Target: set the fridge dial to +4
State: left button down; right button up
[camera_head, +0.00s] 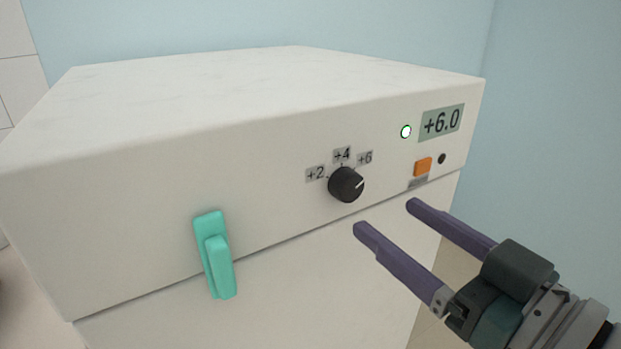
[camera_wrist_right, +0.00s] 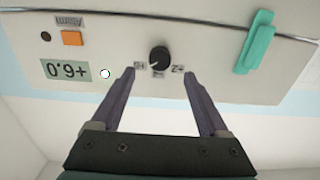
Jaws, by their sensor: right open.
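The fridge dial (camera_head: 346,184) is a round black knob on the front of the white fridge (camera_head: 250,170). Its white pointer line points up and right, toward the +6 label (camera_head: 365,158). The +4 label (camera_head: 342,154) is above the dial and the +2 label (camera_head: 315,174) is at its upper left. The display (camera_head: 441,122) reads +6.0. My right gripper (camera_head: 384,217) is open and empty, in front of the fridge, below and right of the dial in the head view. In the right wrist view the dial (camera_wrist_right: 160,58) shows upside down, beyond and between the open fingertips. My left gripper is out of view.
A teal latch handle (camera_head: 216,255) sticks out from the fridge front, left of the dial. An orange button (camera_head: 423,167), a small black knob (camera_head: 441,158) and a lit green-white lamp (camera_head: 406,132) are to the right. The fridge top is bare.

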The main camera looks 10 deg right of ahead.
aim_at(352, 192)
jog(key=x, duration=0.6)
jog(key=shift+w+a, duration=0.15)
jog(key=shift+w, duration=0.2)
grip_shut()
